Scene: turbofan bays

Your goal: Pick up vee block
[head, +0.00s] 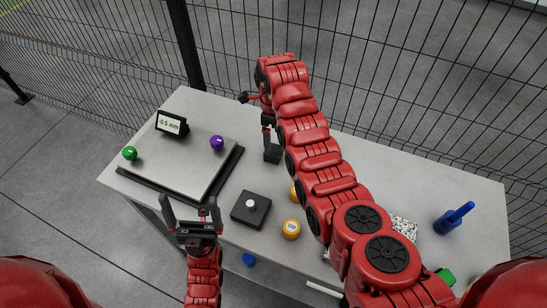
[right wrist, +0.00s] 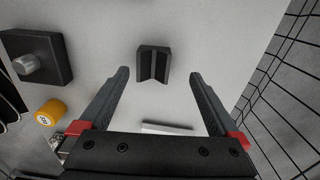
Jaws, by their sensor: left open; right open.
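The vee block (head: 272,155) is a small dark block standing on the grey table, partly hidden by my right gripper in the head view. In the right wrist view the vee block (right wrist: 153,66) shows its groove and lies between and slightly beyond the two fingertips. My right gripper (right wrist: 158,74) is open and empty; the fingers are on either side of the block in the picture, and I cannot tell the remaining height. In the head view my right gripper (head: 268,125) is above the block. My left gripper (head: 190,205) is open and empty at the table's front left.
A grey plate (head: 178,167) with a display (head: 172,123), green ball (head: 130,153) and purple ball (head: 217,143) is at left. A blue tool (head: 453,217) stands right. Wire fencing runs behind.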

